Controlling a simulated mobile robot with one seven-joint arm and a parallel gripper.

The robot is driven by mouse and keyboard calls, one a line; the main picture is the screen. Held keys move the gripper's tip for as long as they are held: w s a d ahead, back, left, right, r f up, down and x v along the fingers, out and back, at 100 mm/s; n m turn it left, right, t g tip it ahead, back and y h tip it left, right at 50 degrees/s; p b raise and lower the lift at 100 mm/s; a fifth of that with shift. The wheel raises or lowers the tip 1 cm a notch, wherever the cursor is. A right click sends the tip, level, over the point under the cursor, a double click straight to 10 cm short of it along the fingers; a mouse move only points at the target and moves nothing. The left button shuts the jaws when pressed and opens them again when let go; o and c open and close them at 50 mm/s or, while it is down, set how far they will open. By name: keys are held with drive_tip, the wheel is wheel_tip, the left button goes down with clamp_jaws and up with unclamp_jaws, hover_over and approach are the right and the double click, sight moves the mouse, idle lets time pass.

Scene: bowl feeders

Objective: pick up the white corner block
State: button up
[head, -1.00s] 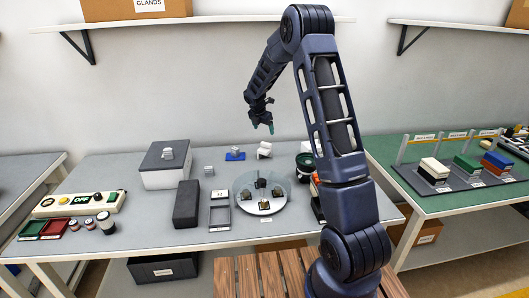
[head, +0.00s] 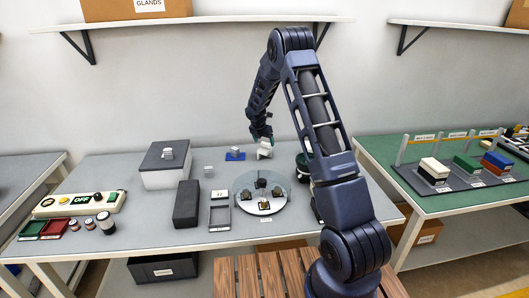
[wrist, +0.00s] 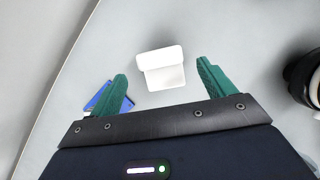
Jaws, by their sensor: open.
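The white corner block (head: 265,151) lies on the grey table, behind the round glass plate. In the wrist view the white corner block (wrist: 162,69) shows an L-like shape, with a wider flange on top and a narrower part below. My gripper (head: 262,140) is just above it in the head view and partly hides it. In the wrist view my gripper (wrist: 162,78) has its two green fingers spread apart, one on each side of the block, with gaps between. Nothing is held.
A dark round container (head: 303,165) stands to the right. The round glass plate (head: 282,204) with several dark pieces lies in front. The table behind the block is clear.

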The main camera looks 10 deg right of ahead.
sight(265, 144)
drive_tip(key=x, duration=0.3)
drive_tip(key=shift+w+d+f, duration=0.1)
drive_tip(key=shift+f, duration=0.25)
drive_tip(key=c, duration=1.1)
drive_tip(key=shift+o, duration=0.2)
